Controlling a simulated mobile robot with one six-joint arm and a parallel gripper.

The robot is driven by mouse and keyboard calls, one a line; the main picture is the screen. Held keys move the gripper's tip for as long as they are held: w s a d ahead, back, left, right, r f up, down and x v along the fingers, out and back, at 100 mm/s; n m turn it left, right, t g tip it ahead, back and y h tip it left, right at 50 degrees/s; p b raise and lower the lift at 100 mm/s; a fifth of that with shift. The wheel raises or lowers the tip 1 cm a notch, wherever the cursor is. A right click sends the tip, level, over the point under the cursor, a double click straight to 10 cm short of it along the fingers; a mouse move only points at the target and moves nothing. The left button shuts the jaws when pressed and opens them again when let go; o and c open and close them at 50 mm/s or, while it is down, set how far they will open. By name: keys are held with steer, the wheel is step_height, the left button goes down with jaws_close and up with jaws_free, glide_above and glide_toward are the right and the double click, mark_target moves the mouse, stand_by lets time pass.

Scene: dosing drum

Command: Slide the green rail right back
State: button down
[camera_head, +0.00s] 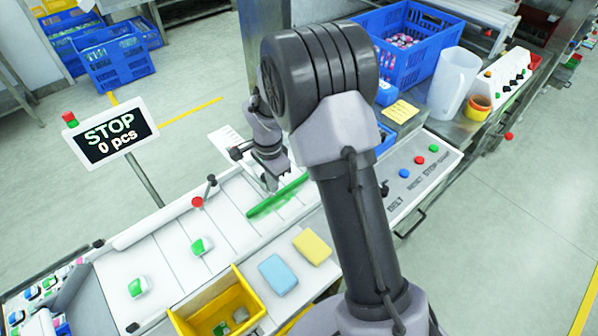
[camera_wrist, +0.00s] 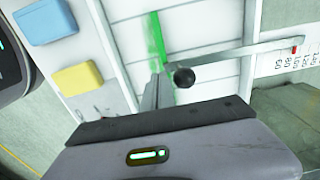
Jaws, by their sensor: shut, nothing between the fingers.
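The green rail (camera_head: 278,196) lies across the white belt surface, on its right part in the head view. In the wrist view the rail (camera_wrist: 156,40) runs from the top edge down towards my fingers. My gripper (camera_head: 271,184) is close to the rail's far side in the head view, pointing down. In the wrist view my gripper (camera_wrist: 157,70) is shut and empty, its fingertips close beside the rail. I cannot tell whether they touch it. The rail's lower end is partly hidden by my gripper in the wrist view.
A black ball knob (camera_wrist: 183,77) on a pale bar is close to my fingers. A blue sponge (camera_head: 277,274) and a yellow sponge (camera_head: 312,246) lie in front of the belt. A yellow bin (camera_head: 252,295) stands at front. A STOP display (camera_head: 109,134) stands behind.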

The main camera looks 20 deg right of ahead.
steer(key=shift+w+a+p, duration=0.95)
steer(key=shift+w+a, duration=0.4)
steer(key=shift+w, duration=2.75)
step_height(320, 180, up, 8)
steer(key=s+p, duration=0.1)
steer(key=p, duration=0.3)
steer(key=shift+s+d, duration=0.25)
